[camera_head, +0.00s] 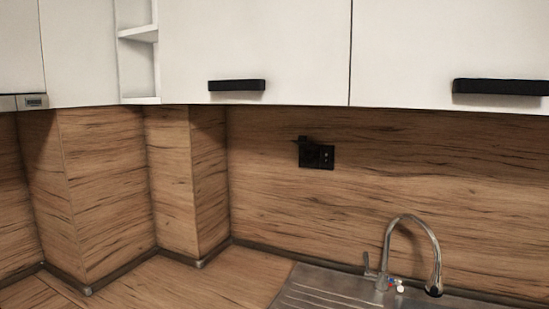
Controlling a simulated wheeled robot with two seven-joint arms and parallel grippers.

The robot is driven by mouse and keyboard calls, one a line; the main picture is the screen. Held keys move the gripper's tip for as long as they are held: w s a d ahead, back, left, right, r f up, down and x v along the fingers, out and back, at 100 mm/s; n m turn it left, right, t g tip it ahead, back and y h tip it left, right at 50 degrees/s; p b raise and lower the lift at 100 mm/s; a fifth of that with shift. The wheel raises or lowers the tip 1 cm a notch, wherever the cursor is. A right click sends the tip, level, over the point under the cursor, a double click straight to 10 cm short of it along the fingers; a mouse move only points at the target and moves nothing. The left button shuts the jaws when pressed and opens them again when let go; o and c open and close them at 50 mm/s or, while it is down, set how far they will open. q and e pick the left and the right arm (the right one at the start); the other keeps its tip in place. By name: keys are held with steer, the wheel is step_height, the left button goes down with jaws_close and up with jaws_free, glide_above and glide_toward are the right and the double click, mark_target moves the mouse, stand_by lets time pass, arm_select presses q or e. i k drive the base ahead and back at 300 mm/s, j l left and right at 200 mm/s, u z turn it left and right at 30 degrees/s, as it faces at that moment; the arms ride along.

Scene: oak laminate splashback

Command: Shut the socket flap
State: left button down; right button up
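A small black double socket (317,156) is set in the oak splashback, right of the middle of the head view. Its left half has a black flap (302,140) that sticks out from the top edge, so it appears raised. The right half shows an uncovered socket face with small light spots. Neither of my grippers is in the head view, and nothing touches the socket or flap.
White upper cabinets (270,45) with black handles (237,85) hang above the socket. Below right are a steel sink (325,287) and a curved tap (412,220). Boxed wood corners (105,190) jut out at left. The wood worktop (200,283) is clear.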

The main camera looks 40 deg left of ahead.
mark_target(302, 141)
steer(key=u, duration=1.2)
